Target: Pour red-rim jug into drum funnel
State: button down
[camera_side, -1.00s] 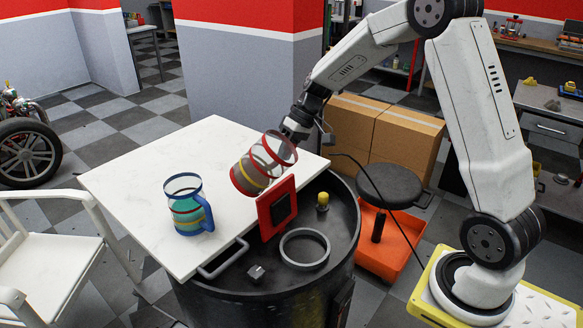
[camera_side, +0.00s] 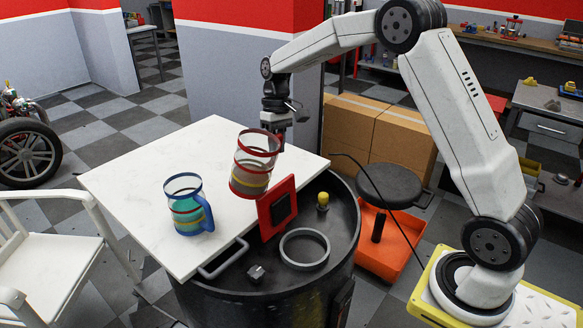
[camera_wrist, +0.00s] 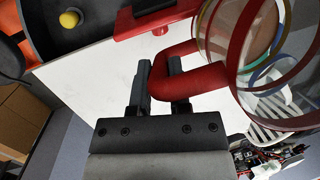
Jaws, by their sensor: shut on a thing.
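The red-rim jug (camera_side: 252,172) is clear with coloured bands and a red handle (camera_wrist: 178,76). It stands nearly upright, leaning slightly, at the white top's right part, just left of the red panel; I cannot tell whether its base touches the top. My gripper (camera_wrist: 162,80) is shut on the jug's handle; in the side view the fingers are largely hidden behind the jug. The black drum (camera_side: 330,215) has a grey ring (camera_side: 304,267) on its lid, likely the funnel mouth, to the right of and nearer the camera than the jug. Its inside looks dark.
A blue-rim jug (camera_side: 187,215) stands on the white top (camera_side: 150,170) at left. A red panel (camera_side: 270,222) stands upright between jug and ring. A yellow knob (camera_side: 322,198) sits on the drum lid. A black stool (camera_side: 390,187) and orange bin (camera_side: 385,255) are at right.

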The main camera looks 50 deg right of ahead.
jog(key=shift+w+a+f+g+h, duration=0.1)
jog(key=shift+w+a+g+h, duration=0.25)
jog(key=shift+g, duration=0.3)
jog(key=shift+w+a+f+g+h, duration=0.1)
jog(key=shift+w+g+h, duration=0.15)
jog(key=shift+g+h, duration=0.3)
jog(key=shift+r, duration=0.15)
jog(key=shift+r, duration=2.45)
